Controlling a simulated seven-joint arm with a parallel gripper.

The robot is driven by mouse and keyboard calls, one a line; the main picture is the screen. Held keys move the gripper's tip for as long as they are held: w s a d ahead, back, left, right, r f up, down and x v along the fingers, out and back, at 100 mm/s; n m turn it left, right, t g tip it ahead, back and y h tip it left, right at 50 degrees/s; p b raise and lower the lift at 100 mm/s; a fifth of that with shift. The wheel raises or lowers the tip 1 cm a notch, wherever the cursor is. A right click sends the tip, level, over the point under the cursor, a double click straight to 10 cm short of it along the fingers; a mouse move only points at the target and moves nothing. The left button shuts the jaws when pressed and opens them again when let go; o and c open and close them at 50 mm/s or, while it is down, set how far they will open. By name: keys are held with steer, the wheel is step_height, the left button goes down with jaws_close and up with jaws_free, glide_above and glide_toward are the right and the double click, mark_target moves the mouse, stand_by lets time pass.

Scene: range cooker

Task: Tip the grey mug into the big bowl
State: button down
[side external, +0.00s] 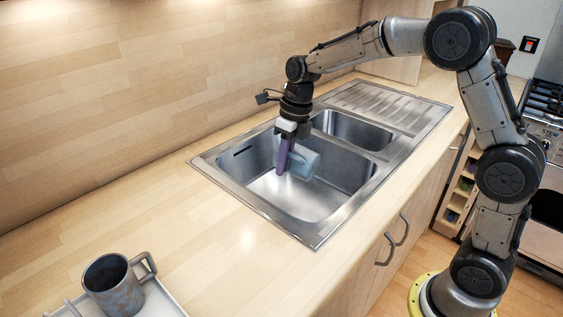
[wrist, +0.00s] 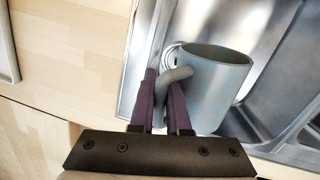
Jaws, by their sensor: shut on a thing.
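My gripper (side external: 283,172), with purple fingers, points down over the big bowl (side external: 335,205) of the steel sink. It is shut on the handle of a blue-grey mug (side external: 304,160). In the wrist view the mug (wrist: 212,95) is beside the fingers (wrist: 160,105), with its handle between them and its rim toward the top of the picture. In the side view the mug looks tilted and within the bowl's outline; its exact height above the bowl floor is hard to tell. What the mug holds is not visible.
A second, mottled grey mug (side external: 112,286) stands upright on a pale tray (side external: 165,303) at the lower left. A smaller sink bowl (side external: 350,130) and a ribbed drainboard (side external: 390,104) lie beyond the big bowl. The wooden counter (side external: 190,215) between tray and sink is clear.

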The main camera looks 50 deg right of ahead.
steer(key=shift+s+d+r+t+y, duration=0.15)
steer(key=shift+s+r+t, duration=0.25)
steer(key=shift+t, duration=0.7)
steer(key=shift+s+r+t+y, duration=0.25)
steer(key=shift+s+t, duration=0.2)
steer(key=shift+t, duration=0.65)
steer(key=shift+s+t, duration=0.1)
steer(key=shift+t, duration=0.2)
steer(key=shift+s+n+t, duration=0.1)
steer(key=shift+n+t, duration=0.2)
steer(key=shift+t, duration=0.2)
steer(key=shift+s+f+t+y, duration=0.15)
steer(key=shift+t+y, duration=0.15)
steer(key=shift+t, duration=0.4)
steer(key=shift+t, duration=0.5)
steer(key=shift+f+t+y, duration=0.25)
steer(key=shift+t+y, duration=0.05)
steer(key=shift+t, duration=0.3)
steer(key=shift+f+t, duration=0.2)
steer(key=shift+t, duration=0.4)
